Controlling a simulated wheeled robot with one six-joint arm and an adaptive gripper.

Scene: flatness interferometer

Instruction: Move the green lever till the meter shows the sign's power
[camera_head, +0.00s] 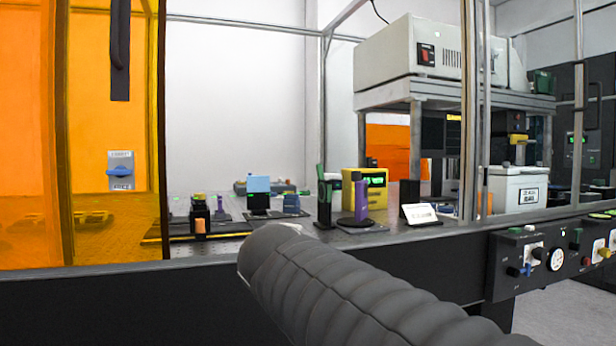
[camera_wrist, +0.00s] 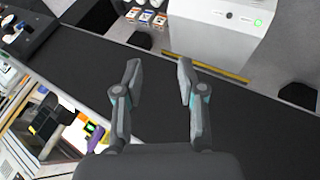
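A dark green upright mount (camera_head: 324,198), which seems to carry the green lever, stands on the optical table in the head view. I cannot clearly make out the lever itself. Right of it is the yellow meter (camera_head: 377,197) with a lit green display, too small to read. A purple post (camera_head: 361,200) stands in front of the meter. The white sign (camera_head: 419,213) leans at the table's front edge; its text is unreadable. In the wrist view my gripper (camera_wrist: 159,70) is open and empty, above a dark surface, away from the purple post (camera_wrist: 97,139) at lower left.
An orange panel (camera_head: 110,150) covers the left of the enclosure. A metal frame post (camera_head: 468,110) rises right of the sign. A control panel (camera_head: 550,257) with knobs sits at the front right. Small optics, including a blue-screened one (camera_head: 257,190), stand left of the green mount.

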